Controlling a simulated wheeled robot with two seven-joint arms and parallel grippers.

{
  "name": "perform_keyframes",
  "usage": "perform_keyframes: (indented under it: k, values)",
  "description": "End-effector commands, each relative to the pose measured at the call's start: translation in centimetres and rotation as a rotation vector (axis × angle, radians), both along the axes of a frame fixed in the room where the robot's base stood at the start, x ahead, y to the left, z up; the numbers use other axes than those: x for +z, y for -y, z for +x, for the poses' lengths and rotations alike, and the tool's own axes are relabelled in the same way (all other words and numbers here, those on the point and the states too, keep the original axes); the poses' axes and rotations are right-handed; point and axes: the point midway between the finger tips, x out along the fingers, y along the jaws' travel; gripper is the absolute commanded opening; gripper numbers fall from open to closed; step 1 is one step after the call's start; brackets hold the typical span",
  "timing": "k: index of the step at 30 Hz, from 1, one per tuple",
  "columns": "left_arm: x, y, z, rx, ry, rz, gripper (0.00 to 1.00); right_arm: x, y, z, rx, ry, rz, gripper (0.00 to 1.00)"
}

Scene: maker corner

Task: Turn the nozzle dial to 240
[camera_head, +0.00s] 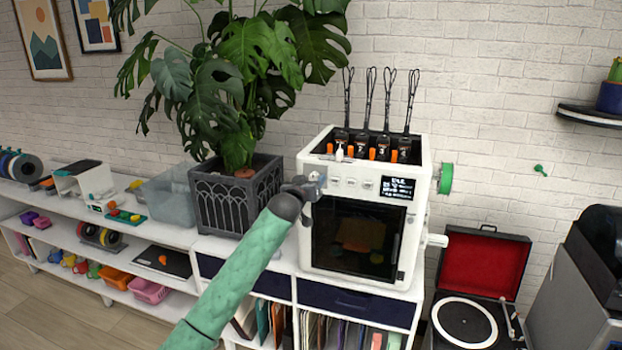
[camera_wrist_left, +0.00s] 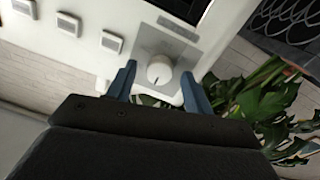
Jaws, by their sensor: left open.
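The nozzle dial (camera_wrist_left: 160,71) is a round white knob with a dark pointer line, set on a grey square plate (camera_wrist_left: 184,47) on the front of a white 3D printer (camera_head: 345,290). The pointer runs toward the lower part of the knob in the left wrist view; no numbers are legible. My left gripper (camera_head: 312,184) is at the printer's upper left front corner and hides the dial in the head view. In the left wrist view its two blue fingers (camera_wrist_left: 158,85) are open, one on each side of the knob, with gaps visible. My right gripper is not in view.
Several square buttons (camera_wrist_left: 69,24) line up beside the dial, and a small screen (camera_head: 397,188) sits at right. A potted plant (camera_head: 235,195) stands close left of the printer. A record player (camera_head: 465,322) is at right.

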Motion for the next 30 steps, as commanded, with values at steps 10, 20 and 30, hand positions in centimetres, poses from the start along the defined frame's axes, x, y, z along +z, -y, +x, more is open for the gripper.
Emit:
perform_keyframes:
  k: [10, 20, 30]
  values:
    - [-0.06, 0.12, 0.33, 0.000, 0.000, 0.000, 0.52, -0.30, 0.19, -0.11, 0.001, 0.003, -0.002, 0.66]
    - [-0.07, 0.10, 0.33, 0.000, 0.000, 0.000, 0.07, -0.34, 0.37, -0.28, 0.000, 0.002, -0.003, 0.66]
    - [-0.08, 0.04, 0.34, 0.001, 0.022, 0.070, 0.07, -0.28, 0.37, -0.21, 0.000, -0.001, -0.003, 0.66]
